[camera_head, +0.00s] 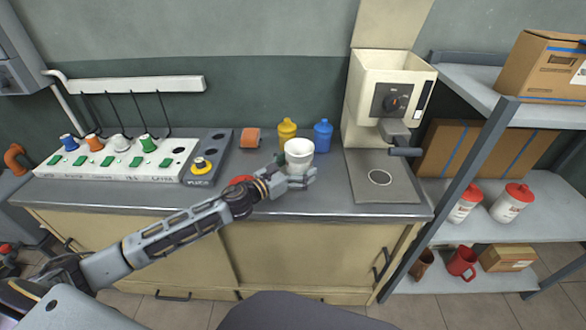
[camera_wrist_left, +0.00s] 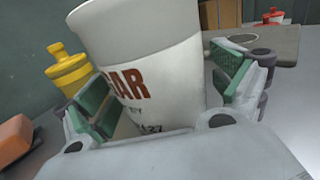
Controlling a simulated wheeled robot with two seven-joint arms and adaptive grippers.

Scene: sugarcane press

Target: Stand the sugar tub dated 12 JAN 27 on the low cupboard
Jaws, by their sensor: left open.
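A white sugar tub (camera_head: 299,149) is at the middle of the worktop of the low cupboard (camera_head: 300,205). My left gripper (camera_head: 296,172) is open around it, with a finger on either side. In the left wrist view the tub (camera_wrist_left: 165,60) sits between the green finger pads, with red letters "GAR" and a date ending in 27; the rest of the date is hidden. I cannot tell whether the pads touch it. Its base is hidden by the gripper. Two more white tubs with red lids, (camera_head: 465,204) and (camera_head: 512,202), stand on the right rack. My right gripper is out of view.
Yellow (camera_head: 287,131) and blue (camera_head: 323,136) bottles stand close behind the tub. An orange block (camera_head: 250,138) lies left of them. A cream press machine (camera_head: 385,100) stands right. A white panel with coloured knobs (camera_head: 115,160) fills the left. A red thing shows beside my arm.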

